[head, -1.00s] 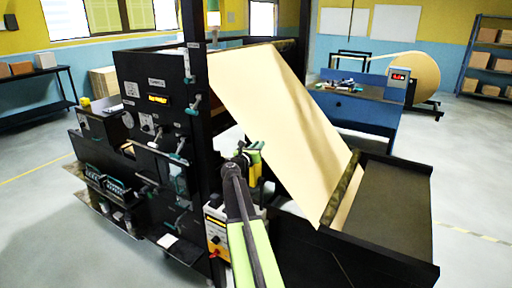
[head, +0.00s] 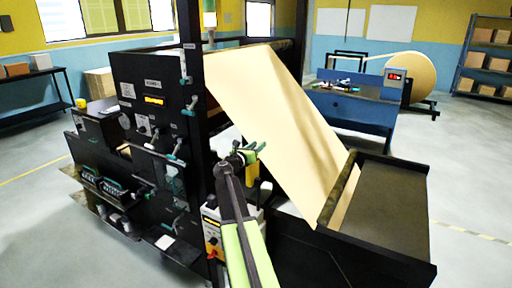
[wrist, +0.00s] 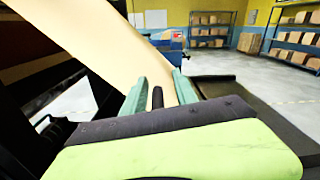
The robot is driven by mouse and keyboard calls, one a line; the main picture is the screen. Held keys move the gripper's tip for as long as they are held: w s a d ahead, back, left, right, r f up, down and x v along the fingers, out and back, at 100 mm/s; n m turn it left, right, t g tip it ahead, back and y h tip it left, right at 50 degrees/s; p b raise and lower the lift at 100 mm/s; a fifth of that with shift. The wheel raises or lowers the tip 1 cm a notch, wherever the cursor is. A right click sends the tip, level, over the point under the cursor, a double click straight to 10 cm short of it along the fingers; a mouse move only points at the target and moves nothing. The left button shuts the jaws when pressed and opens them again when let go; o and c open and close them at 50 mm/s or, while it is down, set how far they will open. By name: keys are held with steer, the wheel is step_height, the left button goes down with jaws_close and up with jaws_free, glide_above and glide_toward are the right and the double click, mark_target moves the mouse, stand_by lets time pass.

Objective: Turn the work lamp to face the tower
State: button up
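My gripper (head: 252,150) is at the end of my raised arm, in front of the slanting kraft sheet (head: 275,95). In the wrist view its two teal fingers (wrist: 159,92) stand apart, with a short dark rod between them; I cannot tell whether this rod belongs to the gripper. A light tower (head: 210,14) with a lit, pale yellow-green section stands at the top of the black column. A yellow part (head: 252,171) shows just behind my gripper, partly hidden; I cannot tell whether it is the work lamp. No lamp head is clearly visible in either view.
The black machine panel (head: 150,75) with several teal handles is on the left. Open floor is at far right.

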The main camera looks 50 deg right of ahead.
steer(key=shift+a, duration=0.15)
steer(key=v, duration=1.7)
steer(key=shift+a, duration=0.15)
